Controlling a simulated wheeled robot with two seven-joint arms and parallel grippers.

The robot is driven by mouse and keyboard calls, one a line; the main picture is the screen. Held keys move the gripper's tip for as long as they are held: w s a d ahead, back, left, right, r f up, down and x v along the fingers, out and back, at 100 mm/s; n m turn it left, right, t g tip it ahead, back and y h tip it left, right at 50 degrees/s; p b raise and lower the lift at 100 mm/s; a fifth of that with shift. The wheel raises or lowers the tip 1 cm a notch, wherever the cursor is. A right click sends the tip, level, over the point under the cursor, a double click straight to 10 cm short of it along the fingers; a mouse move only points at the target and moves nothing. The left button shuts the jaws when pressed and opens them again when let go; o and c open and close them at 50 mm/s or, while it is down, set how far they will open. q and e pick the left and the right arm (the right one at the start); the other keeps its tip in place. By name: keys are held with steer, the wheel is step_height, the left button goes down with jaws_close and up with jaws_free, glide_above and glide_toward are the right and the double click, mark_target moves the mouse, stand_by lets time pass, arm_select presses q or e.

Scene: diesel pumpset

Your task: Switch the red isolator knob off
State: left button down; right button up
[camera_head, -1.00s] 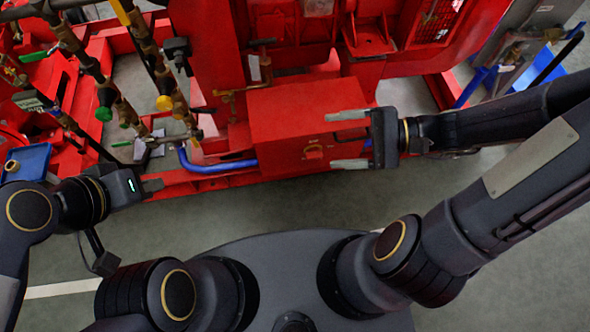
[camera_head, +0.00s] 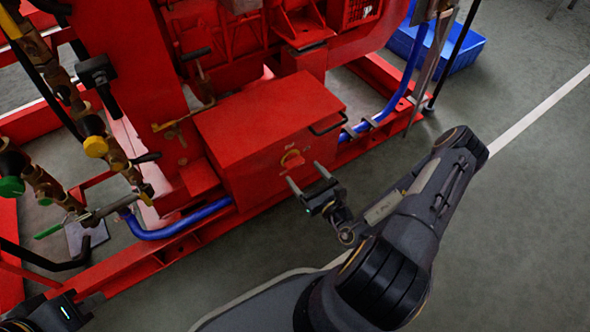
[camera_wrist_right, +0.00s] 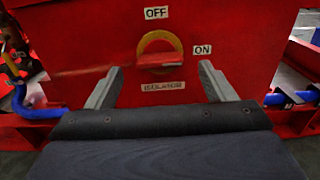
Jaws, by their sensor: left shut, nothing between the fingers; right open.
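The red isolator knob (camera_head: 292,159) sits in a yellow ring on the front of a red box (camera_head: 265,115). In the right wrist view the knob (camera_wrist_right: 158,62) has its bar lying level, toward the ON label (camera_wrist_right: 202,50). The OFF label (camera_wrist_right: 156,13) is above it and an ISOLATOR label (camera_wrist_right: 164,86) below. My right gripper (camera_head: 305,174) is open and faces the knob, with its fingers apart on either side in the wrist view and no visible contact. My left gripper (camera_head: 92,301) is shut and empty at the lower left, partly cut off.
A black handle (camera_head: 328,124) sticks out at the box's right side. Blue hoses (camera_head: 180,222) run along the red base frame on both sides. Valves and pipes (camera_head: 95,145) stand at the left. A blue tray (camera_head: 440,50) is behind. The grey floor in front is mostly clear.

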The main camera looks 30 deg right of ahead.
mark_target(296, 166)
steer(key=shift+w+a+b, duration=0.2)
steer(key=shift+w+b, duration=0.35)
steer(key=shift+w, duration=1.7)
steer(key=shift+c, duration=0.5)
steer(key=c, duration=0.9)
steer(key=shift+r+n+p, duration=0.2)
steer(key=shift+n+p, duration=0.5)
steer(key=shift+p, duration=0.25)
steer(key=n+p, duration=0.5)
steer(key=p, duration=0.1)
steer(key=shift+a+n+p, duration=0.15)
steer(key=shift+n+p, duration=0.15)
steer(key=shift+n, duration=0.1)
steer(key=n+p, duration=0.4)
steer(key=n, duration=0.1)
steer(key=shift+a+f, duration=0.1)
steer(key=shift+f, duration=0.05)
steer(key=n+p, duration=0.2)
steer(key=n, duration=0.1)
steer(key=n+p, duration=0.1)
steer(key=n, duration=0.1)
steer(key=shift+f, duration=0.25)
steer(key=shift+n, duration=0.3)
